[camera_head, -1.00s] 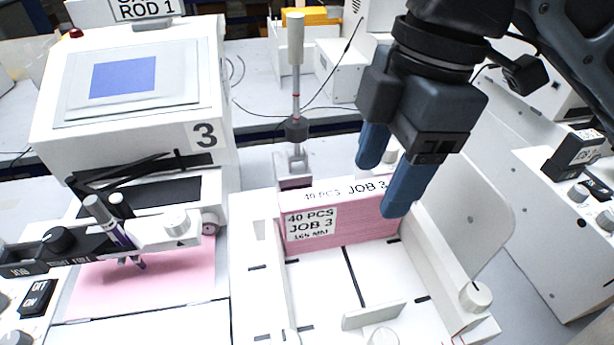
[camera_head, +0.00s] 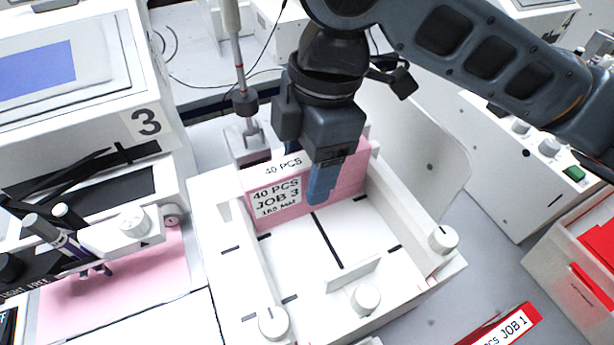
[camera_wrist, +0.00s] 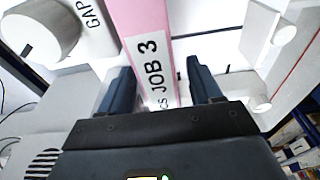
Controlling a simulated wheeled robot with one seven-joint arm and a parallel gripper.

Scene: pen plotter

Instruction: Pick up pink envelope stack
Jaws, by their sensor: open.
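The pink envelope stack (camera_head: 345,183) stands upright at the back of a white feeder tray (camera_head: 410,275). It has a white label reading 40 PCS JOB 3 on its front and a label strip on top. My gripper (camera_head: 322,185) is over the stack, with one blue finger hanging in front of its front face and the other hidden behind it. In the wrist view, the stack (camera_wrist: 133,18) runs between the two open fingers of my gripper (camera_wrist: 168,85), with a gap showing on either side.
A plotter marked 3 (camera_head: 150,122) stands to the left, with a pen over a pink sheet (camera_head: 125,285). A vertical rod (camera_head: 241,70) rises behind the tray. A white guide plate (camera_head: 420,150) stands at the tray's right. Red bins (camera_head: 590,275) are at the lower right.

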